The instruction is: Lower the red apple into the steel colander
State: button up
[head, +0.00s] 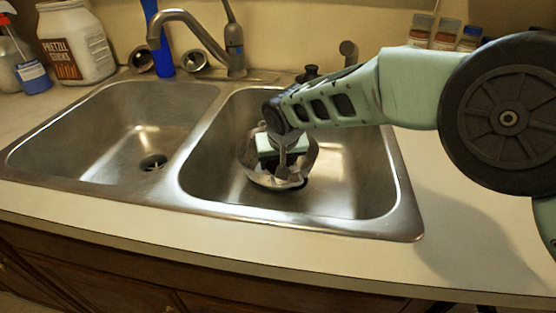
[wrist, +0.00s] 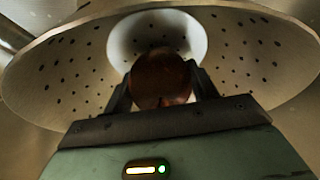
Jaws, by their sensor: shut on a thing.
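The red apple (wrist: 161,78) sits between the two dark fingers of my gripper (wrist: 161,92) in the wrist view, and the gripper is shut on it. The steel colander (wrist: 265,62), with its many small holes, spreads around the apple in that view. In the head view the colander (head: 270,178) stands in the right sink basin. My gripper (head: 283,168) reaches down into it from above. The apple is hidden in the head view by my gripper and wrist. I cannot tell whether the apple touches the colander's bottom.
The left basin (head: 140,125) is empty, with a dark drain. The faucet (head: 190,30) rises behind the basins. A pretzel jar (head: 77,45), a blue-labelled bottle (head: 30,72) and a blue object (head: 158,45) stand at the back left. Small jars (head: 444,35) stand back right.

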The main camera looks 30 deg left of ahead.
jog(key=o, duration=1.1)
jog(key=shift+o, duration=0.2)
jog(key=v, duration=1.7)
jog(key=shift+r, duration=0.25)
jog(key=s+d+r+g+h+p, duration=0.1)
jog(key=s+d+p, duration=0.2)
jog(key=d, duration=0.9)
jog(key=s+d+r+g+p, duration=0.1)
jog(key=s+d+r+p, duration=0.1)
jog(key=s+d, duration=0.8)
jog(key=s+d+r+g+h+p, duration=0.1)
jog(key=s+d+p, duration=0.3)
jog(key=d, duration=1.2)
jog(key=s+r, duration=0.1)
jog(key=s, duration=0.2)
jog(key=shift+r+m+g+h+p, duration=0.25)
jog(key=shift+m+g+h+p, duration=0.05)
jog(key=shift+m, duration=0.1)
